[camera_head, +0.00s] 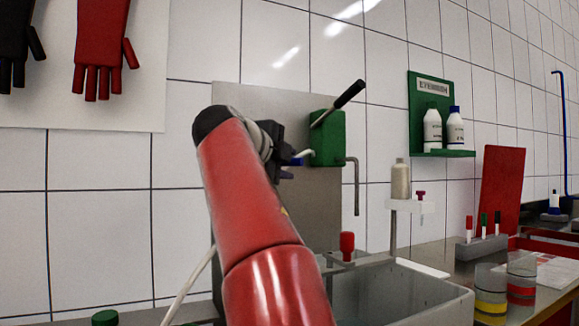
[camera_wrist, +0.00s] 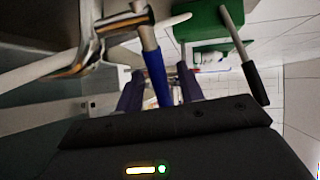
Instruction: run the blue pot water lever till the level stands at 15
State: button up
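A lever with a blue grip (camera_wrist: 154,75) hangs from chrome pipework in the wrist view; only a bit of blue (camera_head: 297,161) shows in the head view. My gripper (camera_wrist: 161,76) has its dark fingers apart, one on each side of the blue grip, with gaps visible; I cannot tell whether it touches either. In the head view my gripper (camera_head: 280,158) is partly hidden behind my red arm, left of the green tap box (camera_head: 327,140). I see no pot level or readable scale.
A black-handled lever (camera_head: 346,96) slants up from the green box, close to the gripper; it also shows in the wrist view (camera_wrist: 254,80). A bent spout (camera_head: 355,185) hangs to its right. A grey basin (camera_head: 430,300) and a red-topped knob (camera_head: 347,243) are below.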

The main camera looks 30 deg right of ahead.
jog(key=v, duration=0.6)
jog(key=shift+b, duration=0.3)
dwell(7.1)
